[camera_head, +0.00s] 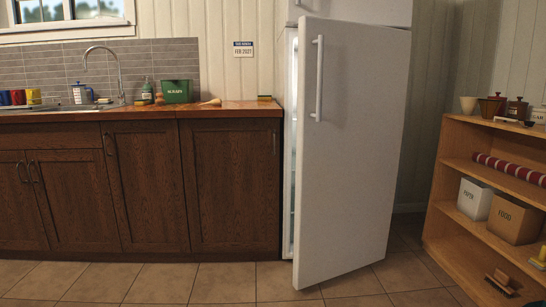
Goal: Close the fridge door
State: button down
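The white fridge (388,10) stands at the middle right, beside the end of the kitchen counter. Its tall lower door (352,160) is ajar, swung out toward me, with its hinge side at the right. A narrow lit strip of the interior (292,150) shows along the door's left edge. The door's vertical handle (319,78) is near its upper left edge. The upper compartment's door appears shut. My gripper is not in this view.
Dark wood cabinets (150,185) with a wooden countertop (235,109) run along the left. A wooden shelf (448,215) with boxes stands at the right. The tiled floor (225,282) in front is clear.

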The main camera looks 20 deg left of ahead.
aim_at(353, 83)
jog(key=u, duration=0.35)
jog(key=i, duration=1.05)
jog(key=z, duration=0.7)
